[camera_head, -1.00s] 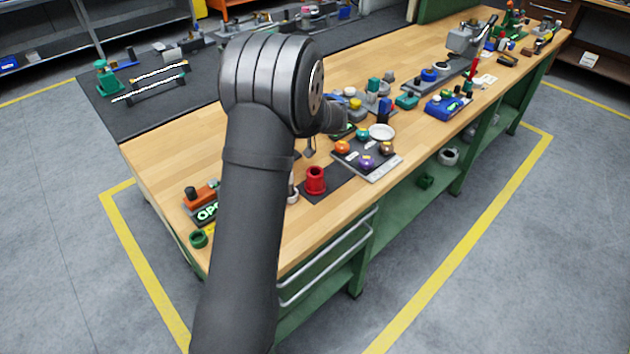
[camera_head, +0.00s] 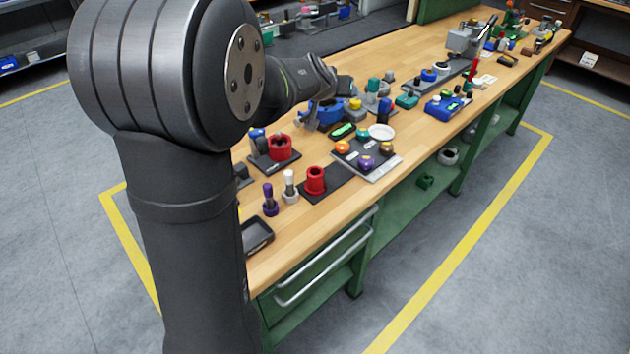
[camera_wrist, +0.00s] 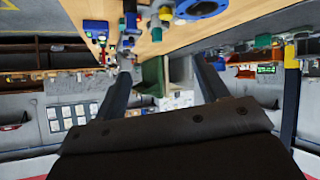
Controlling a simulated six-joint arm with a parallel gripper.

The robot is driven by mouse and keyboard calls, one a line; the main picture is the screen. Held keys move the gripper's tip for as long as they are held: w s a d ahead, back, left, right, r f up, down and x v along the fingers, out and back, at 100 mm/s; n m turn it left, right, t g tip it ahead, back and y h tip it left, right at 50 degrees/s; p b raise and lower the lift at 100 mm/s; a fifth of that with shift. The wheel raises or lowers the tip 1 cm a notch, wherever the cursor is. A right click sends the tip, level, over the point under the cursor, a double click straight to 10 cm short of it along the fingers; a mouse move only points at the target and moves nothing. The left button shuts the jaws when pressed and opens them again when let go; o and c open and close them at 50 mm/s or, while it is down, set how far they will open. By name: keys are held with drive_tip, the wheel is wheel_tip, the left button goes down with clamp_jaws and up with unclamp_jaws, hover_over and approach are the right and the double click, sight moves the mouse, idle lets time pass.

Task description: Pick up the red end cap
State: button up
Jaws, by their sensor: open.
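A red flanged cylinder (camera_head: 315,180) stands upright on a black mat near the bench's front edge in the head view. A wider red ring-shaped part (camera_head: 281,148) sits behind it to the left, on a dark base. I cannot tell for certain which of these is the red end cap. My gripper (camera_wrist: 163,68) is open in the wrist view, with nothing between its two dark fingers. It points across the bench toward the room, and neither red part is recognisable there.
A grey plate (camera_head: 372,170) with several coloured knobs lies right of the red cylinder. A white-topped peg (camera_head: 289,184) and a purple peg (camera_head: 269,200) stand to its left. A dark tray (camera_head: 257,236) sits at the front left. A blue part (camera_head: 322,113) lies behind.

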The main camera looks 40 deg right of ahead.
drive_tip(key=s+a+f+m+g+y, duration=0.1)
drive_tip(key=s+a+m+g+y, duration=0.1)
drive_tip(key=s+a+y, duration=0.3)
drive_tip(key=g+y, duration=0.1)
drive_tip(key=y, duration=0.1)
approach(315, 167)
drive_tip(key=f, duration=0.6)
drive_tip(key=shift+s+d+f, duration=0.3)
drive_tip(key=shift+s+d, duration=0.05)
drive_tip(key=shift+x, duration=2.6)
drive_tip(key=shift+w+m, duration=0.15)
drive_tip(key=shift+m, duration=0.15)
drive_tip(key=shift+c, duration=0.5)
drive_tip(key=c, duration=1.2)
drive_tip(key=shift+o, duration=0.2)
drive_tip(key=shift+r, duration=0.15)
